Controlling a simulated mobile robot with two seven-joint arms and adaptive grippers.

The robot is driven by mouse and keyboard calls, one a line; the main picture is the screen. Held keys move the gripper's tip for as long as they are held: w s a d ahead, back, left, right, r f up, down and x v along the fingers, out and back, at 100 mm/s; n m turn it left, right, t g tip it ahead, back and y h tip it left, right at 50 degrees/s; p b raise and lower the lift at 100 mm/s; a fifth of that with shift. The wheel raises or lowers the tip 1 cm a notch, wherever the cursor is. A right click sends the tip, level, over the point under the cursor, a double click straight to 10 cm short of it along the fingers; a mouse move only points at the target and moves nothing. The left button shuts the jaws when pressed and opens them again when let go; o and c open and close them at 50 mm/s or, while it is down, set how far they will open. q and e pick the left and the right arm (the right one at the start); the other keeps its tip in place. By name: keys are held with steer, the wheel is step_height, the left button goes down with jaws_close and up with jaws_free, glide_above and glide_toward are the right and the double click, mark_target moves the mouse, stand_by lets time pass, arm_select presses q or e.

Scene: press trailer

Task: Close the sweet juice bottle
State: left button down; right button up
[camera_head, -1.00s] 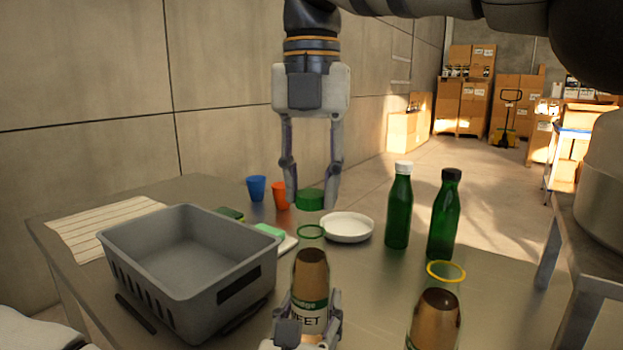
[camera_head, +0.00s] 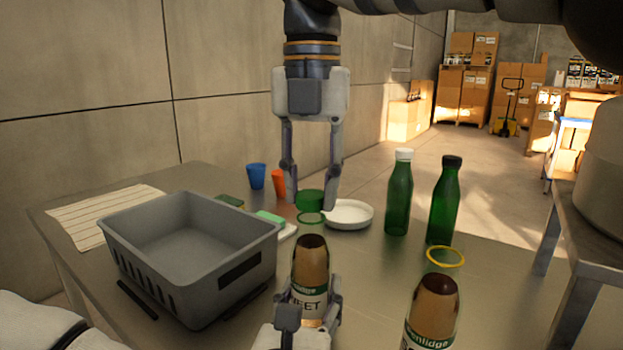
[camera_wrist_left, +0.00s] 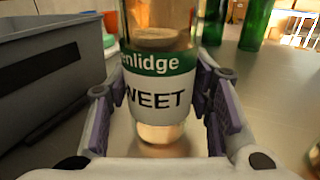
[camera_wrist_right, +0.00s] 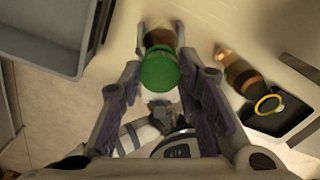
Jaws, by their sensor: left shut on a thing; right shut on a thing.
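The sweet juice bottle (camera_head: 310,268) stands upright at the front of the table, brownish with a white and green label and a green ring at its open mouth. Its label reads "WEET" in the left wrist view (camera_wrist_left: 158,98). My left gripper (camera_head: 308,312) is shut around its lower body. My right gripper (camera_head: 313,198) points down and is shut on a green cap (camera_head: 311,200). The cap is close above the bottle's mouth; a small gap shows in the head view. The cap also shows between the fingers in the right wrist view (camera_wrist_right: 160,70).
Another juice bottle (camera_head: 433,308) with a yellow ring stands to the right. A grey crate (camera_head: 190,262) is on the left. Two green bottles (camera_head: 399,195) (camera_head: 444,202), a white dish (camera_head: 349,214), a blue cup (camera_head: 257,176) and an orange cup (camera_head: 279,184) stand behind.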

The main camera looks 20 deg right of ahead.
steer(key=shift+f, duration=0.4)
